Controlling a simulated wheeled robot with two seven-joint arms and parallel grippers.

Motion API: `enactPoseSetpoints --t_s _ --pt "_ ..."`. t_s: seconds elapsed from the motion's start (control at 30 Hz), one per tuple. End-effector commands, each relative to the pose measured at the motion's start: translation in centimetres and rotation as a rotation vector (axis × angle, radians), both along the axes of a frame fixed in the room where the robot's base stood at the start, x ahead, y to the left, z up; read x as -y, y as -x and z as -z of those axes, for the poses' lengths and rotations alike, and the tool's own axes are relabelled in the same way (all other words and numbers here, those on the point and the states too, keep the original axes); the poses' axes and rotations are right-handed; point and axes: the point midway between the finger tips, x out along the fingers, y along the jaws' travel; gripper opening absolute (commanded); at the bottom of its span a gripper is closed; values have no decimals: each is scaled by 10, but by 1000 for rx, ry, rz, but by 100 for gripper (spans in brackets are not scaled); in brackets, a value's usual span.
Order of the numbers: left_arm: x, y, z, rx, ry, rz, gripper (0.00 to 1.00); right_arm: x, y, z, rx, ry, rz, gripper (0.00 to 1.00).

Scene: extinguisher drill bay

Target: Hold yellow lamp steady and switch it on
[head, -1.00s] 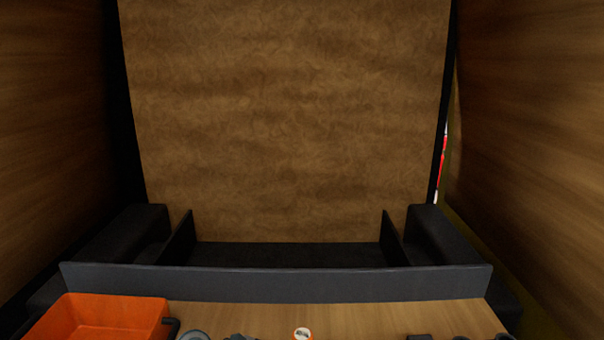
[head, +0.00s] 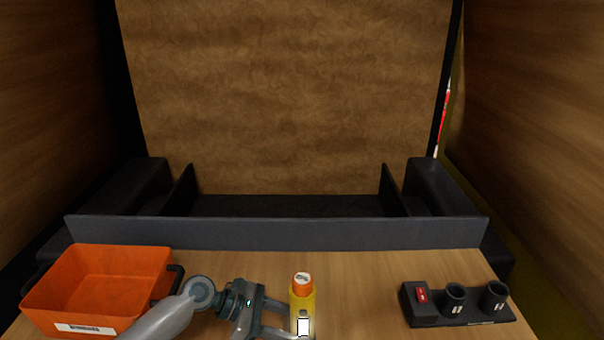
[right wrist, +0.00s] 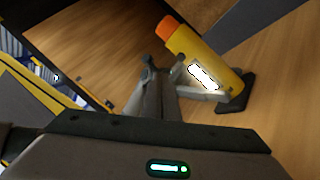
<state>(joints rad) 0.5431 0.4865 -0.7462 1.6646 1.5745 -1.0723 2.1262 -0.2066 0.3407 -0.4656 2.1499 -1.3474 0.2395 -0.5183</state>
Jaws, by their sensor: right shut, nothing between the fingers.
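The yellow lamp (head: 301,302) with an orange top stands upright on the wooden table, at the bottom middle of the head view. Its front panel shows bright white. In the right wrist view the lamp (right wrist: 212,58) looks tilted, right of the fingers, with a dark piece at its foot.
An orange bin (head: 42,296) stands on the left of the table. A black unit with a red switch (head: 422,296) and two dark cups stands on the right. A grey ledge (head: 280,232) runs along the back. The table between lamp and switch unit is clear.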

Motion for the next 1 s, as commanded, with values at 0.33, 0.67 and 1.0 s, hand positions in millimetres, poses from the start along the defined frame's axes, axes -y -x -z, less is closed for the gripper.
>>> enactPoseSetpoints --t_s 0.33,0.67,1.0 --pt "-2 4 10 -8 -15 5 22 2 25 1 -1 -1 1 0" --pt "-2 4 10 -8 -15 5 47 2 27 0 1 -1 0 0" --pt "-2 4 10 -10 -15 5 64 2 27 0 1 -1 0 0"
